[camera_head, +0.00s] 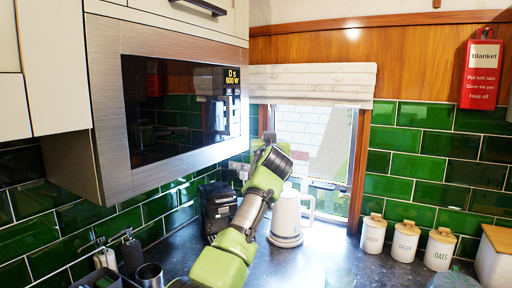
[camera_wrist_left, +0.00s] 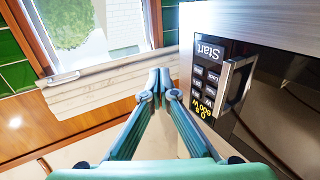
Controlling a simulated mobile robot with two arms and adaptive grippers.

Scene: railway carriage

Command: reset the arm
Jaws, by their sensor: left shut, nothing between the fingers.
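My left arm reaches up from the bottom middle in the head view, in front of the window and to the right of the microwave (camera_head: 180,100). My left gripper shows in the left wrist view (camera_wrist_left: 160,76) with its two fingertips together and nothing between them. It is beside the microwave's control panel, apart from it as far as I can tell. The panel with the Start button (camera_wrist_left: 210,51) and the microwave handle (camera_wrist_left: 236,84) appear upside down there. In the head view the fingers are mostly hidden behind the wrist. My right gripper is in neither view.
A white kettle (camera_head: 287,217) and a dark appliance (camera_head: 217,207) stand on the counter behind my arm. Several white canisters, one labelled OATS (camera_head: 439,249), stand at the right. A metal cup (camera_head: 150,275) is at lower left. A blind (camera_head: 312,82) hangs over the window.

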